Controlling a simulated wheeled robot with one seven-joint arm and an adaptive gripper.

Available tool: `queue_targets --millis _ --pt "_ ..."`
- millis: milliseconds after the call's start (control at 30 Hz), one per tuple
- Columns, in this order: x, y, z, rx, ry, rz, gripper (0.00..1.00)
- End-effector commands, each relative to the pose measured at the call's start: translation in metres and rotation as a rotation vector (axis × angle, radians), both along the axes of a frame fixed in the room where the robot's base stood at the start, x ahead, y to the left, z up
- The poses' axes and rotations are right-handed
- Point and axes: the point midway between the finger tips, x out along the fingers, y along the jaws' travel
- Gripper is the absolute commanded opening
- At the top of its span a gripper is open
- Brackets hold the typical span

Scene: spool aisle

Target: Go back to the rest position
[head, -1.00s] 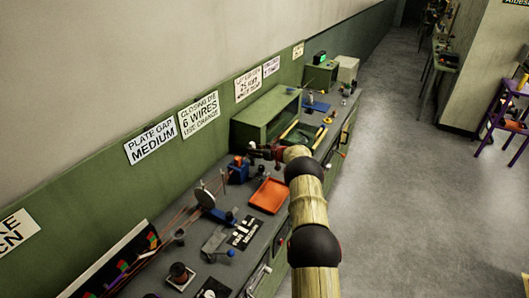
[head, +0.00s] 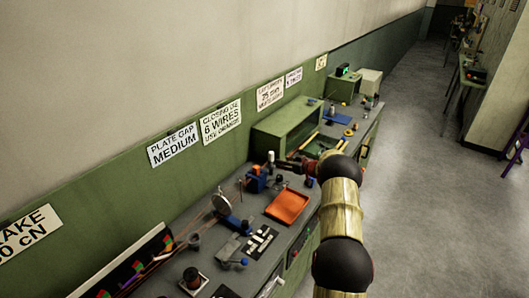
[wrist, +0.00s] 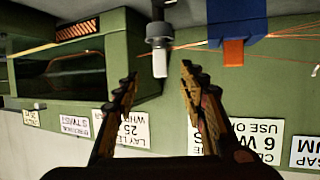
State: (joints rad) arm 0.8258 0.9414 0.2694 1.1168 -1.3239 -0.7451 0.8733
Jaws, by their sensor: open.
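My gripper (head: 283,165) is over the workbench, just right of a blue and orange device (head: 257,180). In the wrist view my gripper (wrist: 158,84) has its two jagged fingers spread apart, with nothing held between them. A grey and pale cylindrical piece (wrist: 159,42) shows beyond the fingertips, in line with the gap; I cannot tell how far off it is. A pale upright piece (head: 271,157) stands by the gripper in the head view.
Signs line the green and cream wall behind. The grey floor (head: 420,200) to the right is clear.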

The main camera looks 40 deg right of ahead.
Motion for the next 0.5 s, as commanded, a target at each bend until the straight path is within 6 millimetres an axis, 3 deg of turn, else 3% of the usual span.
queue_targets --millis 267,367,500 --pt "0.002 0.001 0.005 -0.006 -0.002 -0.003 0.42" --pt "0.010 0.007 0.027 -0.028 -0.005 -0.020 0.42" --pt "0.025 0.027 0.081 -0.085 -0.002 -0.073 0.42"
